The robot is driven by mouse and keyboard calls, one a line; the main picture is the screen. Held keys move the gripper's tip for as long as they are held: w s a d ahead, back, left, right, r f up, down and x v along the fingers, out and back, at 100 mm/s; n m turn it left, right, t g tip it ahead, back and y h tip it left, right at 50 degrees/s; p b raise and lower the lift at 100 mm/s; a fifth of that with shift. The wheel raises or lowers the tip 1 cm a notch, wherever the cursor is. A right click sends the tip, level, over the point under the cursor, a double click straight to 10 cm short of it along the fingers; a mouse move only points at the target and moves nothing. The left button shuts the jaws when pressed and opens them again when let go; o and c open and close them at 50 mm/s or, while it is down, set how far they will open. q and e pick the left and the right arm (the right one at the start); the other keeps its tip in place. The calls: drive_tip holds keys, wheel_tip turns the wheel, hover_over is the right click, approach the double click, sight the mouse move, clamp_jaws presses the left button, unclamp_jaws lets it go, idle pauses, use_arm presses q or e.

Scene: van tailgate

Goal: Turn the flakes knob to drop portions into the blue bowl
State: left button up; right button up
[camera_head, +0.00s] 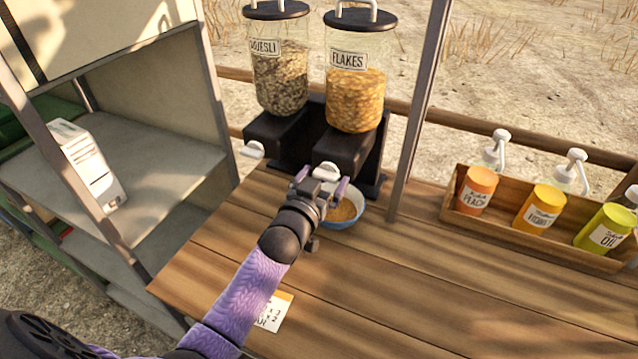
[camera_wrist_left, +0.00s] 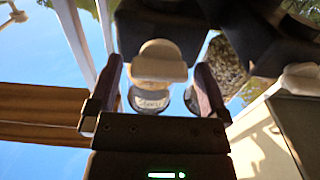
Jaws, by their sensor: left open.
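The flakes dispenser (camera_head: 354,100) is a clear jar of orange flakes with a black lid, above a black chute with a white knob (camera_head: 326,171). The blue bowl (camera_head: 356,214) stands on the wooden counter below it, with orange-brown contents, partly hidden by my gripper. My left gripper (camera_head: 322,184) is open at the front of the flakes knob. In the left wrist view the pale knob (camera_wrist_left: 160,62) shows between the two spread fingers, with a gap on each side. My right gripper is not in view.
The muesli dispenser (camera_head: 280,80) with its own white knob (camera_head: 252,149) stands just left. A wooden box (camera_head: 530,233) of pump bottles is at the right, beyond a grey post (camera_head: 417,110). A printed card (camera_head: 275,312) lies near my arm. The counter's front right is clear.

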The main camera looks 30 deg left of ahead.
use_arm(q)
drive_tip(key=s+p, duration=0.2)
drive_tip(key=s, duration=0.7)
drive_tip(key=shift+s+d, duration=0.3)
drive_tip(key=shift+s, duration=0.05)
drive_tip(key=w+b, duration=0.2)
drive_tip(key=w, duration=0.1)
drive_tip(key=w+b, duration=0.1)
drive_tip(key=w, duration=0.3)
drive_tip(key=w+b, duration=0.2)
drive_tip(key=w, duration=0.2)
drive_tip(key=shift+a+r+b, duration=0.1)
drive_tip(key=shift+a+b, duration=0.25)
drive_tip(key=c, duration=1.1)
